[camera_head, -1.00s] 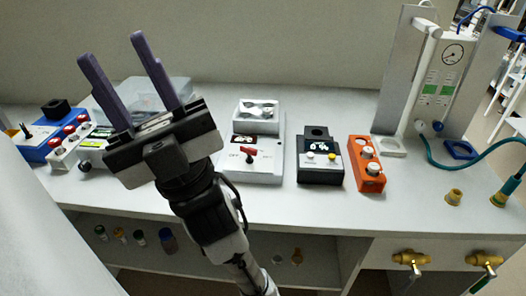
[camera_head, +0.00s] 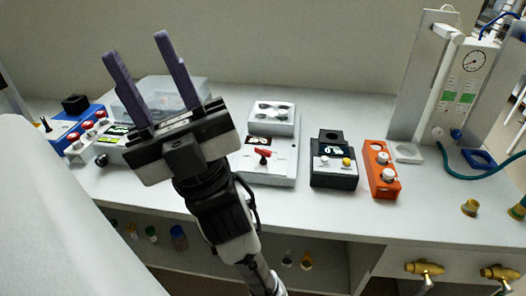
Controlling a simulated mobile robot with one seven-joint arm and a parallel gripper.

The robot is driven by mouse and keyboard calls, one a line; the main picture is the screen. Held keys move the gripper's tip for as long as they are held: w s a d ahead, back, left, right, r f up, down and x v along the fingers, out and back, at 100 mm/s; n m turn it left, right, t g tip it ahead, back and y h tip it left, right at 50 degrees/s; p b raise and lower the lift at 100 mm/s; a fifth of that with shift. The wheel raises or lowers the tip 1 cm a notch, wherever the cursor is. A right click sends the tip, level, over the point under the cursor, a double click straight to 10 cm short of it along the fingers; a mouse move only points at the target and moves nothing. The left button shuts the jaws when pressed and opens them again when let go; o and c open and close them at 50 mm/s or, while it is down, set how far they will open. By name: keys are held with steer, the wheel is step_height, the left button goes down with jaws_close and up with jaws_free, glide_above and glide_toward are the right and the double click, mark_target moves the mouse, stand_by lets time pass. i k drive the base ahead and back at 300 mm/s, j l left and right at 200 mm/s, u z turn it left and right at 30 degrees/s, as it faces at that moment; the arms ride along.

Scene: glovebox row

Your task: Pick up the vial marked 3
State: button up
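My gripper (camera_head: 144,80) is raised over the left part of the bench, its two purple fingers spread apart with nothing between them. Several small vials stand on the shelf under the bench top: one with a green cap (camera_head: 152,234), a larger dark blue one (camera_head: 179,238), and one with an orange cap (camera_head: 132,231). They are below and well apart from my gripper. No number is readable on any of them, so I cannot tell which is marked 3. My own body hides part of the shelf at the left.
The bench (camera_head: 338,212) carries a blue device (camera_head: 66,127), a clear-lidded box (camera_head: 196,88) behind my gripper, a white device with a red knob (camera_head: 270,165), a black device (camera_head: 334,160) and an orange box (camera_head: 381,170). Brass valves (camera_head: 424,268) stick out at the front right.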

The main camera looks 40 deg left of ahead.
mark_target(282, 113)
steer(key=l+u, duration=0.1)
steer(key=u, duration=0.7)
steer(key=k+u, duration=0.1)
steer(key=u, duration=0.3)
steer(key=i+l+u, duration=0.1)
steer(key=u, duration=0.15)
steer(key=i+l, duration=0.15)
steer(key=i, duration=0.3)
steer(key=i+l, duration=0.15)
steer(key=i, duration=0.25)
